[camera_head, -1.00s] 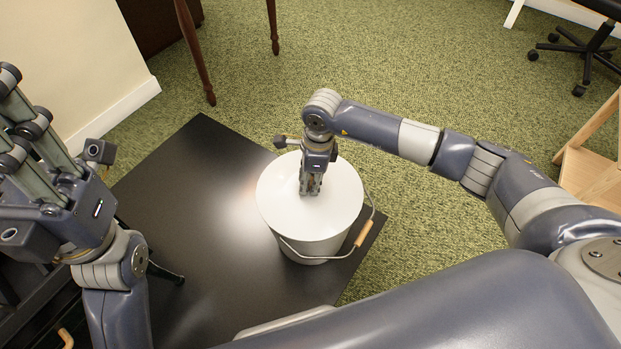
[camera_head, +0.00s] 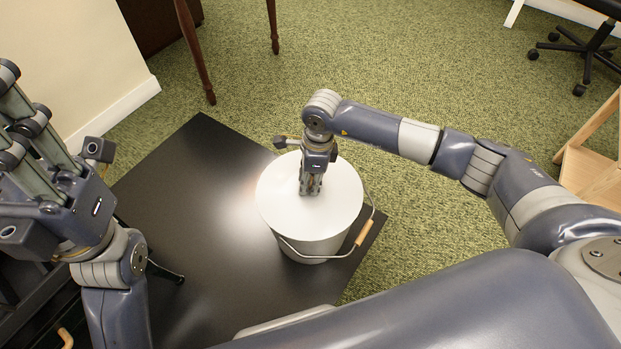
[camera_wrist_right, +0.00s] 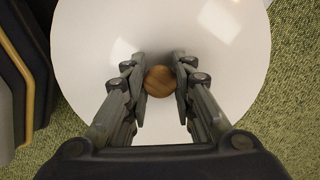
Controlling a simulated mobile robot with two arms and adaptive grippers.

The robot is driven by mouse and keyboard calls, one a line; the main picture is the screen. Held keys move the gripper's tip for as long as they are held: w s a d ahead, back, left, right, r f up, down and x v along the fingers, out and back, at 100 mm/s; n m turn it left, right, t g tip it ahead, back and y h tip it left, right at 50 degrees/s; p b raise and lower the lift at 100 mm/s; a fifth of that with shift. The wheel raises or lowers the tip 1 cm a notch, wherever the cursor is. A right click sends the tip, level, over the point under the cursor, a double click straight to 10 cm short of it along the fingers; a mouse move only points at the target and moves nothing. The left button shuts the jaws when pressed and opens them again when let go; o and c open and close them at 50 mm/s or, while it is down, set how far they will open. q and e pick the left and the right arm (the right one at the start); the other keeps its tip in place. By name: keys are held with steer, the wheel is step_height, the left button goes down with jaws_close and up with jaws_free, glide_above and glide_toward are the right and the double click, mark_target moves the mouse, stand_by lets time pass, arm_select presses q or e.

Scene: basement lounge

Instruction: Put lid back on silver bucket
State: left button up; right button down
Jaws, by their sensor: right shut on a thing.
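The white round lid (camera_head: 280,195) covers the top of the silver bucket (camera_head: 318,246), which stands upright on a black table. The lid looks level and roughly centred; I cannot tell whether its rim is fully seated. My right gripper (camera_head: 310,190) points down at the middle of the lid. In the right wrist view its fingers (camera_wrist_right: 160,85) are shut on the lid's round wooden knob (camera_wrist_right: 159,81). The lid (camera_wrist_right: 100,50) hides the bucket's opening. My left gripper (camera_head: 20,110) is raised at the left edge, away from the bucket, its fingertips cut off by the frame.
The black table (camera_head: 190,200) has bare room left of the bucket. The bucket's wire handle with a wooden grip (camera_head: 365,232) hangs at its right front side. Green carpet (camera_head: 440,90) surrounds the table. A wooden frame (camera_head: 592,170) stands far right.

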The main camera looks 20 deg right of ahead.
steer(key=c, duration=1.3)
jaws_free()
steer(key=o, duration=0.5)
